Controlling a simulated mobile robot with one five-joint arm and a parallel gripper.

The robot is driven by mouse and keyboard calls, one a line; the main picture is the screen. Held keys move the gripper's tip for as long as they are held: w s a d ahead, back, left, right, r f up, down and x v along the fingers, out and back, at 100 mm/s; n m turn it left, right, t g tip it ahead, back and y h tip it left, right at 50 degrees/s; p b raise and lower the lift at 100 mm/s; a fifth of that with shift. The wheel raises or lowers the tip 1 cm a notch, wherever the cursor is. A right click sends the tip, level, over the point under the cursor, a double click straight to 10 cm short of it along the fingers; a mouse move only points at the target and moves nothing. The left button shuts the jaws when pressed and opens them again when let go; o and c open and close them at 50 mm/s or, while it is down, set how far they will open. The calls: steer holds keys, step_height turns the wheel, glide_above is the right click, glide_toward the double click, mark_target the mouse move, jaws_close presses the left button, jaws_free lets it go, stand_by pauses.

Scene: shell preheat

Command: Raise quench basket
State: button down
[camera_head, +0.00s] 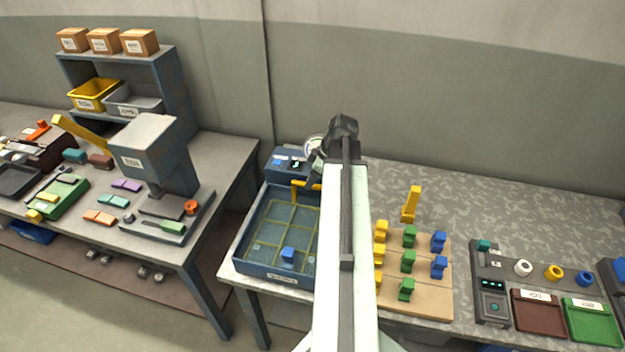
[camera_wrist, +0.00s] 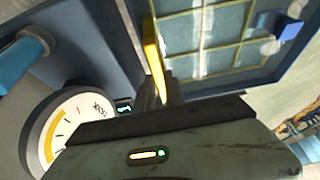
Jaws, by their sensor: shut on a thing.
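The quench basket (camera_head: 283,222) shows as a yellow grid inside a blue open tank (camera_head: 240,248). A yellow handle (camera_head: 296,192) rises at the basket's back side. My gripper (camera_head: 311,183) is at this handle, at the tank's back edge, partly hidden by my arm. In the wrist view the dark fingers of my gripper (camera_wrist: 160,88) are shut on the yellow handle (camera_wrist: 153,50). The grid (camera_wrist: 215,45) lies beyond it. A blue block (camera_head: 288,256) is at the front of the tank. I cannot tell the basket's exact height.
A blue control box with a round dial (camera_wrist: 52,130) stands behind the tank. Right of my arm, a wooden board (camera_head: 425,300) holds several coloured blocks. Trays (camera_head: 538,312) lie at the far right. A press (camera_head: 158,150) stands on the left bench, across a gap.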

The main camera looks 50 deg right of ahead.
step_height(320, 180, up, 7)
steer(key=p, duration=0.6)
steer(key=shift+d+f+p, duration=0.1)
steer(key=shift+f+p, duration=0.05)
steer(key=shift+p, duration=0.2)
steer(key=shift+w+f, duration=0.1)
steer(key=shift+f, duration=0.05)
steer(key=c, duration=1.4)
jaws_free()
